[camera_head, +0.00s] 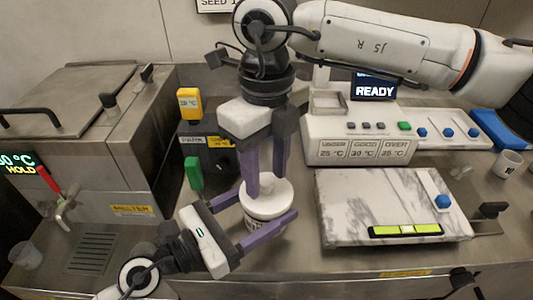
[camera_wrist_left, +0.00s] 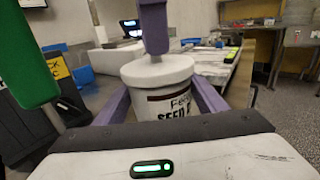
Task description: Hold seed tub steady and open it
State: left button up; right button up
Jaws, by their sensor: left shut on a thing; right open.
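The white seed tub (camera_head: 250,224) stands upright on the steel counter, with its printed label also facing the left wrist view (camera_wrist_left: 172,104). Its pale round lid (camera_head: 276,206) sits on top and has a small knob (camera_head: 266,187). My left gripper (camera_head: 268,208) reaches in from the lower left and is shut on the tub's body, one purple finger on each side. My right gripper (camera_head: 267,183) points down from above, open, with its fingers on either side of the knob. One of its fingers shows above the lid in the left wrist view (camera_wrist_left: 154,35) and hides part of it.
A marble slab (camera_head: 350,205) with a green level lies to the right. Behind it stands a control console (camera_head: 360,148) and a READY screen (camera_head: 374,91). A steel melter (camera_head: 130,150) with a red-handled tap is at left. A green-handled item (camera_head: 193,173) stands close behind my left gripper.

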jog(key=shift+f, duration=0.15)
jog(key=shift+c, duration=0.2)
grip_shut()
jog(key=shift+r, duration=0.3)
dwell(0.5)
jog(key=shift+r, duration=0.9)
